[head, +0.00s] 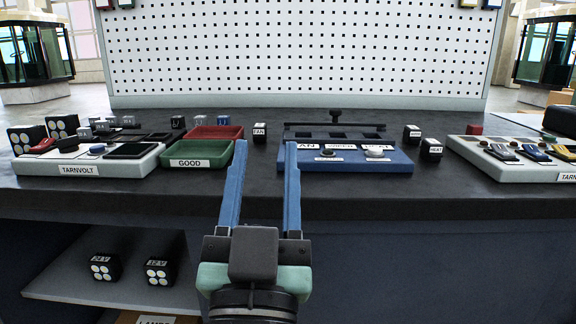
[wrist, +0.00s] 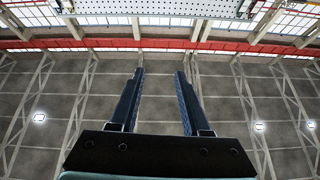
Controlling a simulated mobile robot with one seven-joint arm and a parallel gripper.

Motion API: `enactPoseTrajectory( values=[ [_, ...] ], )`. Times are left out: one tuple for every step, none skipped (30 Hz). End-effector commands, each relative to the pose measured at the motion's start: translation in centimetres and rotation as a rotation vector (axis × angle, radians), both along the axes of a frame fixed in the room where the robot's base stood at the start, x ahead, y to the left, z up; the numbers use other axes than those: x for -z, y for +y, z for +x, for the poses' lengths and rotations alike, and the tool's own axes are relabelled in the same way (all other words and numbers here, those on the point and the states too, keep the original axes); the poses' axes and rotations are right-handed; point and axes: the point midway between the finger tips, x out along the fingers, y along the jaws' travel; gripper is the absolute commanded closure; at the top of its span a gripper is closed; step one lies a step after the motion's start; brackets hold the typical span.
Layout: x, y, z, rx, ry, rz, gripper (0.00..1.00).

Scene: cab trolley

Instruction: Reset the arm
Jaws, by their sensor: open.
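My gripper (head: 265,148) has two long blue fingers, spread apart with nothing between them. In the head view it reaches up from the bottom centre, its tips in front of the dark bench (head: 336,192). In the wrist view the gripper (wrist: 160,72) is also open and empty, with the hall's ceiling or far wall, beams and lamps behind it. It appears to touch nothing, though its exact height over the bench is hard to tell.
A green GOOD tray (head: 198,163) and a red tray (head: 213,132) lie left of the fingers. A blue fixture (head: 395,163) stands right of them. Grey TARNVOLT panels stand at both sides (head: 128,168). Several small labelled blocks stand around. A perforated board (head: 300,60) rises behind.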

Motion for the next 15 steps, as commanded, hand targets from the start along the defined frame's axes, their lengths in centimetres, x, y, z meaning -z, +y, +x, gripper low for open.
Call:
enactPoseTrajectory(
  values=[
    [-4.3, -0.7, -1.2, 0.006, -0.059, -0.001, 0.53],
    [-6.1, -1.0, -1.8, 0.008, -0.086, -0.003, 0.53],
    [-8.2, -1.3, -2.7, 0.011, -0.12, -0.008, 0.53],
    [-9.8, -1.6, -3.4, 0.013, -0.146, -0.013, 0.53],
    [-11.3, -1.7, -4.1, 0.013, -0.17, -0.016, 0.53],
    [-13.2, -1.9, -5.1, 0.014, -0.203, -0.023, 0.53],
    [-14.6, -2.1, -5.9, 0.017, -0.227, -0.031, 0.53],
    [-16.0, -2.3, -6.8, 0.018, -0.253, -0.036, 0.53],
    [-17.7, -2.4, -7.9, 0.019, -0.284, -0.047, 0.53],
    [-18.8, -2.4, -8.3, 0.02, -0.295, -0.052, 0.53],
    [-19.4, -2.3, -7.9, 0.018, -0.281, -0.051, 0.53],
    [-20.3, -2.3, -7.8, 0.018, -0.278, -0.05, 0.53],
    [-20.9, -2.3, -7.8, 0.018, -0.278, -0.05, 0.53],
    [-21.6, -2.3, -7.8, 0.018, -0.277, -0.05, 0.53],
    [-22.6, -2.3, -7.8, 0.018, -0.277, -0.05, 0.53]
  ],
)
